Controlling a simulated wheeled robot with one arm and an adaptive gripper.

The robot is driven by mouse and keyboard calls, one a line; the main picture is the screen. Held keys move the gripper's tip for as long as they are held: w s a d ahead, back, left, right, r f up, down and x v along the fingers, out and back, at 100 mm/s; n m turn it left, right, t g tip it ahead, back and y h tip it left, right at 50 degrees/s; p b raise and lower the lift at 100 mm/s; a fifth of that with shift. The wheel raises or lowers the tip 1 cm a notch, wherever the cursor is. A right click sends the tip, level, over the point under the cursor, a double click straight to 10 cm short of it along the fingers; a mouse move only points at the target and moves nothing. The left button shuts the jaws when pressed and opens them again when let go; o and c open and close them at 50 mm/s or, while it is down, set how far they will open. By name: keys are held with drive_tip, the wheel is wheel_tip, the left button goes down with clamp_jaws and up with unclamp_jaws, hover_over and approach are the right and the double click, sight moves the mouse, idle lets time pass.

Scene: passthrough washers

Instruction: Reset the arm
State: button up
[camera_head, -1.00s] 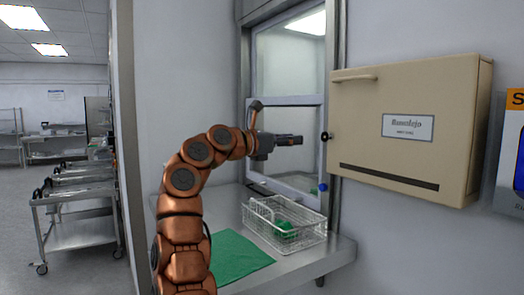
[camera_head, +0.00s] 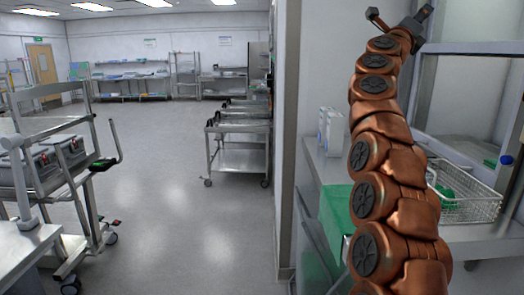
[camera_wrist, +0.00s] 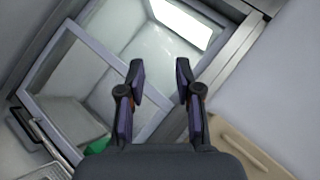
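My copper arm stands raised at the right of the head view. My gripper (camera_head: 424,15) is at its upper end, near the top edge of the picture and in front of the wall and pass-through window. In the wrist view my gripper (camera_wrist: 159,78) has its two dark fingers spread apart, with nothing between them. The tilted window frame (camera_wrist: 90,48) lies beyond the fingers.
Carts (camera_head: 240,158) and a loaded trolley (camera_head: 50,160) stand left. Open floor (camera_head: 175,190) lies between.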

drive_tip(key=w+a+f+n+t+y, duration=0.2)
drive_tip(key=a+n+t+y, duration=0.1)
drive_tip(key=a+n+y, duration=0.65)
drive_tip(key=w+a+f+n+t+y, duration=0.2)
drive_tip(key=a+f+n+t+y, duration=0.15)
drive_tip(key=a+n+y, duration=0.6)
drive_tip(key=s+a+f+n+g+y, duration=0.3)
drive_tip(key=s+a+f+n, duration=0.1)
drive_tip(key=a+f+n, duration=0.3)
drive_tip(key=s+a+f+n+g+y, duration=0.2)
drive_tip(key=s+a+f+n+g, duration=0.3)
drive_tip(key=f, duration=0.5)
drive_tip(key=s+f+n+g+h, duration=0.2)
drive_tip(key=s+f+n+g, duration=0.35)
drive_tip(key=s+f, duration=1.55)
drive_tip(key=s+d+f+g+h, duration=0.1)
drive_tip(key=s+d+f+g, duration=0.2)
drive_tip(key=s, duration=0.6)
drive_tip(key=s+d+f+g+h, duration=0.1)
drive_tip(key=s+d+f+g, duration=0.2)
drive_tip(key=s+f, duration=0.5)
drive_tip(key=s+d+f+g+h, duration=0.1)
drive_tip(key=s+d+f+g, duration=0.2)
drive_tip(key=s, duration=0.6)
wheel_tip(320, 180, down, 2)
drive_tip(key=shift+s+f+g, duration=0.2)
drive_tip(key=shift+s+g, duration=0.15)
drive_tip(key=shift+g, duration=0.15)
